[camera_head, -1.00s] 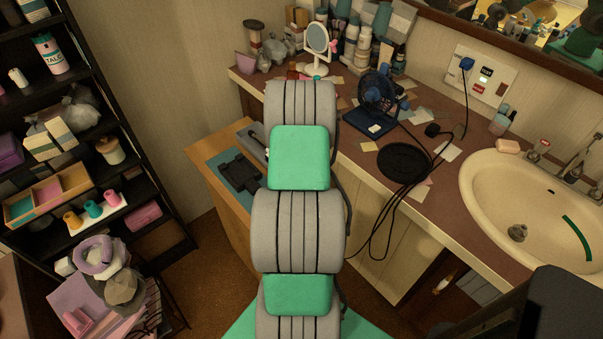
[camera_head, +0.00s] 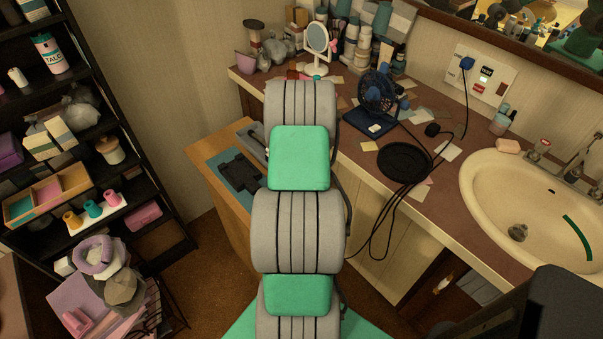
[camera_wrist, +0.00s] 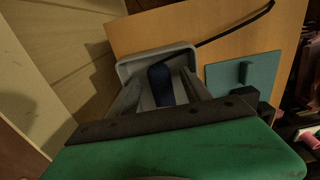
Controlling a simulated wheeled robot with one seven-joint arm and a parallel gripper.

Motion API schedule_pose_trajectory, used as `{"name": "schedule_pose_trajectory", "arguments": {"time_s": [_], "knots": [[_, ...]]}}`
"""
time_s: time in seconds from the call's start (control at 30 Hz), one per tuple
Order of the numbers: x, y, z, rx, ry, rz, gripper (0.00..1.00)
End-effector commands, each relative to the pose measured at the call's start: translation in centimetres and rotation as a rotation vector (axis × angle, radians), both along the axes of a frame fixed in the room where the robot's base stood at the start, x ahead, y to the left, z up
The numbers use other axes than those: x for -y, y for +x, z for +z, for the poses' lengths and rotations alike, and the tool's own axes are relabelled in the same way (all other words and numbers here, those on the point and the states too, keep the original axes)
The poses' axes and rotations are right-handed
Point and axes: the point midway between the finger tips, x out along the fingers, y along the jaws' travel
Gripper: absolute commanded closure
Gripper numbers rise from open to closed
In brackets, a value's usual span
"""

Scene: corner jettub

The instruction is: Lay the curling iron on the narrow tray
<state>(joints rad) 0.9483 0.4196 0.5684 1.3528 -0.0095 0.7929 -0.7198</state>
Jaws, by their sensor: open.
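The narrow grey tray (camera_wrist: 150,56) lies on a wooden top in the wrist view. Part of it shows beside my arm in the head view (camera_head: 250,134). A dark blue rounded piece, which looks like the curling iron's handle (camera_wrist: 161,84), lies in the tray, with a black cord running over the rim to the upper right. The rest of the iron is hidden by my gripper. My gripper (camera_wrist: 161,92) is open, with one finger on each side of the handle; I cannot tell whether they touch it. My arm hides the gripper in the head view.
A teal mat (camera_wrist: 225,72) with a dark holder lies beside the tray. The counter to the right carries a blue fan (camera_head: 377,95), a round black mat (camera_head: 404,162), loose cords and a mirror. A black shelf stands on the left.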

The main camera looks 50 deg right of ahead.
Motion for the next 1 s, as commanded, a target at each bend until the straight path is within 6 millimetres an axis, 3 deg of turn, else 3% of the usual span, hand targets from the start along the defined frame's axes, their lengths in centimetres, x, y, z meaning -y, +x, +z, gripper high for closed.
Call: {"name": "schedule_pose_trajectory", "arguments": {"time_s": [0.23,0.6,1.0], "knots": [[0.0,0.0,0.8,0.000,0.000,0.000,0.44],[0.0,-0.1,7.4,0.001,-0.001,0.000,0.44],[0.0,-0.1,7.8,0.000,0.000,0.000,0.44]]}}
